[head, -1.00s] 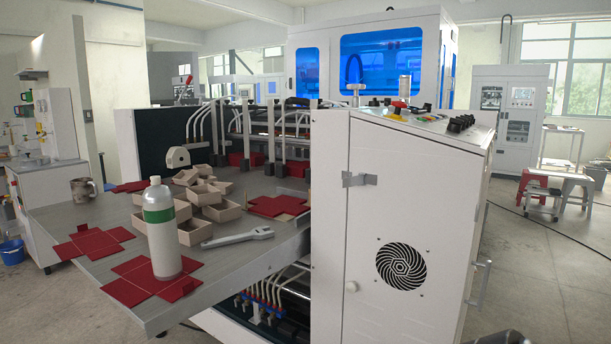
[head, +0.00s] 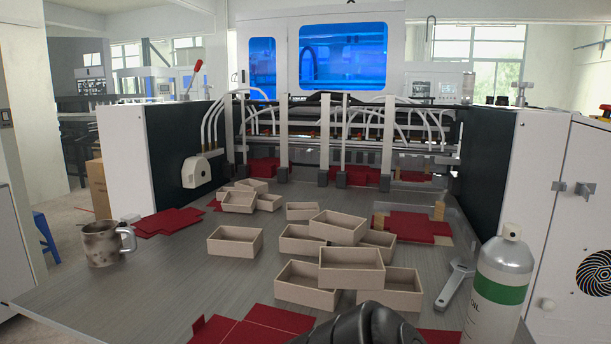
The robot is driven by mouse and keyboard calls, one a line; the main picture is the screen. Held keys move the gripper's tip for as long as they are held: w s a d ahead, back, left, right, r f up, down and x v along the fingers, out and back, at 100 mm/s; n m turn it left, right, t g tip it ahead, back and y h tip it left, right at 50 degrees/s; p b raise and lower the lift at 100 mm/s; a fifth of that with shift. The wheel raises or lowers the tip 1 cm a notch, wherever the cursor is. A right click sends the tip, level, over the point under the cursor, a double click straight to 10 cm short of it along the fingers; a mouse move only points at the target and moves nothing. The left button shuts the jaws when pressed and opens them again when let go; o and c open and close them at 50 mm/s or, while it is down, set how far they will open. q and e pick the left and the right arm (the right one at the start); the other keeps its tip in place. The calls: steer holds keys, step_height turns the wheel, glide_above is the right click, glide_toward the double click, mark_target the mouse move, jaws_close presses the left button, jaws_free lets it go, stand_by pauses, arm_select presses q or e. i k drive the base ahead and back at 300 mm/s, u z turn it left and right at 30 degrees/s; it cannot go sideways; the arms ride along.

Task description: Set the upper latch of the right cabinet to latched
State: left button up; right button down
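The right cabinet (head: 535,150) stands at the right edge of the head view, white with a dark inner side. Its door (head: 595,160) carries a black round fan vent. The upper latch (head: 585,189) is a small grey metal fitting high on the door, beside a matching grey piece (head: 559,186) across the door seam. The view is too small and oblique to tell whether the latch is engaged. A dark rounded part of mine shows at the bottom middle; no gripper fingers can be made out.
A table (head: 150,280) fills the foreground, holding several open cardboard boxes (head: 352,268), red flat blanks (head: 255,325), a mug (head: 104,244) and a wrench (head: 455,285). A white bottle with a green band (head: 497,293) stands at the table's right, close in front of the cabinet.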

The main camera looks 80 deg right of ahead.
mark_target(586, 191)
steer(key=i, duration=0.35)
steer(key=z, duration=4.2)
steer(key=i, duration=0.5)
steer(key=u, duration=2.85)
steer(key=k, duration=1.5)
steer(key=z, duration=0.85)
